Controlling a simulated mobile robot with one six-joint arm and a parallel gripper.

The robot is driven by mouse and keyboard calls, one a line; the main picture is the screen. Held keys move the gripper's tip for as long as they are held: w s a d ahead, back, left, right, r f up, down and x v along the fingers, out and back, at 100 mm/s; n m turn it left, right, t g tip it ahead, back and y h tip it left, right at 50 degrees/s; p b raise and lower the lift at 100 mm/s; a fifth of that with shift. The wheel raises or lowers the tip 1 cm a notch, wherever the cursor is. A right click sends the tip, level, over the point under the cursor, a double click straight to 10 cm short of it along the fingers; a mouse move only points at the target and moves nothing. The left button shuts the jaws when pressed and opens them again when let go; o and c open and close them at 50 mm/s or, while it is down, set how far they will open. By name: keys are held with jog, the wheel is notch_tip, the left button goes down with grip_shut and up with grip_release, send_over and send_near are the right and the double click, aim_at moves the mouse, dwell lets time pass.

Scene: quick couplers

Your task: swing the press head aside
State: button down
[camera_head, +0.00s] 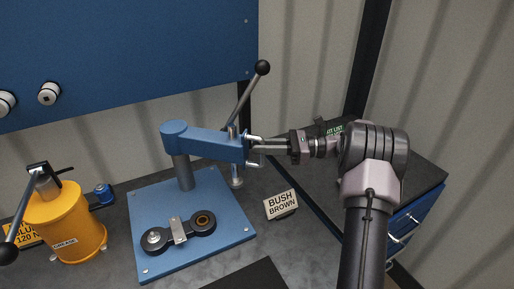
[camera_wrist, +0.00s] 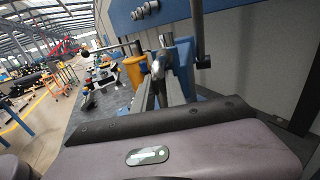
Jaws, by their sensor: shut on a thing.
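The press head (camera_head: 205,143) is a blue arm on a grey upright post, and it reaches right over the rear of the blue base plate (camera_head: 150,215). A ball-topped lever (camera_head: 247,95) rises from its right end. A bright metal handle (camera_head: 254,138) sits on that end. My gripper (camera_head: 262,146) comes in from the right and is shut on the handle. In the wrist view, the fingers (camera_wrist: 163,92) reach forward to the handle, with the blue head close behind. The exact finger contact is small and partly hidden.
A black link with two round ends (camera_head: 178,234) lies clamped on the base plate, in front of the head. A yellow grease pot (camera_head: 65,225) stands at left. A "BUSH BROWN" sign (camera_head: 281,204) stands right of the plate. A blue panel (camera_head: 120,50) is behind.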

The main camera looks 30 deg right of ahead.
jog(key=shift+w+d+r, duration=0.1)
jog(key=shift+w+d, duration=0.25)
jog(key=shift+w, duration=0.1)
jog(key=c, duration=1.4)
grip_release()
jog(key=shift+w+a, duration=0.1)
jog(key=p+v, duration=0.3)
jog(key=v, duration=1.4)
jog(key=shift+s, duration=0.25)
